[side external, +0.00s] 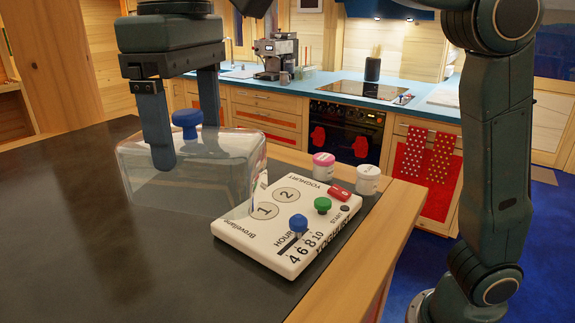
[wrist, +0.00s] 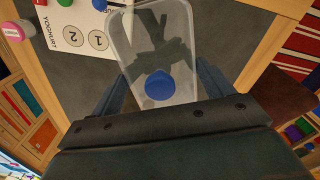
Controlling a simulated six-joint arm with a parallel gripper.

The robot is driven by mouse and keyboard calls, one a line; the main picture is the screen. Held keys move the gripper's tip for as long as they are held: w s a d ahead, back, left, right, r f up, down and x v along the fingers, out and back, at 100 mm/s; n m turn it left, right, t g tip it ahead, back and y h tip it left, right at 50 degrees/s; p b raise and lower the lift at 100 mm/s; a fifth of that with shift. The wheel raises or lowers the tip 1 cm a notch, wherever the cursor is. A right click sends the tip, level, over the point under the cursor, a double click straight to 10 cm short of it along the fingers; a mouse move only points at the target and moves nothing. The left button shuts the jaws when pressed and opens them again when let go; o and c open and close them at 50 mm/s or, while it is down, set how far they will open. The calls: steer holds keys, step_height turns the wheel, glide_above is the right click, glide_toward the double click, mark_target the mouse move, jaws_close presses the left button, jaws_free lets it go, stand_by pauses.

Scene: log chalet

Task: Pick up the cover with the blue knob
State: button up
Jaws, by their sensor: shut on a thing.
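The clear, box-shaped cover (side external: 217,170) is at the left end of the white yoghurt maker, over the dark tabletop. Its blue knob (side external: 187,121) stands up on top. In the wrist view the cover (wrist: 184,35) and the knob (wrist: 158,86) lie between the fingers. My gripper (side external: 187,150) is shut on the cover, one finger on each long side, with the knob free between them. It also shows in the wrist view (wrist: 160,78). The far fingertip is partly hidden behind the cover. I cannot tell whether the cover's lower edge touches the tabletop.
The yoghurt maker (side external: 285,220) has a blue knob (side external: 298,223), a green knob (side external: 323,205) and a red switch (side external: 340,192). A pink-lidded jar (side external: 323,166) and a white-lidded jar (side external: 368,179) stand behind it. The dark tabletop (side external: 70,240) is clear at left.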

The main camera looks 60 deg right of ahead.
steer(key=shift+r, duration=1.5)
steer(key=shift+d, duration=0.1)
steer(key=shift+w+d+r, duration=0.15)
steer(key=shift+w+d, duration=0.05)
steer(key=shift+d, duration=0.15)
steer(key=w+d+r+n, duration=0.1)
steer(key=d+n, duration=0.5)
steer(key=d, duration=0.3)
steer(key=w+d+r+n, duration=0.2)
steer(key=d+n, duration=0.5)
steer(key=d, duration=0.2)
steer(key=shift+w+d, duration=0.3)
steer(key=shift+d, duration=0.05)
step_height(320, 180, down, 16)
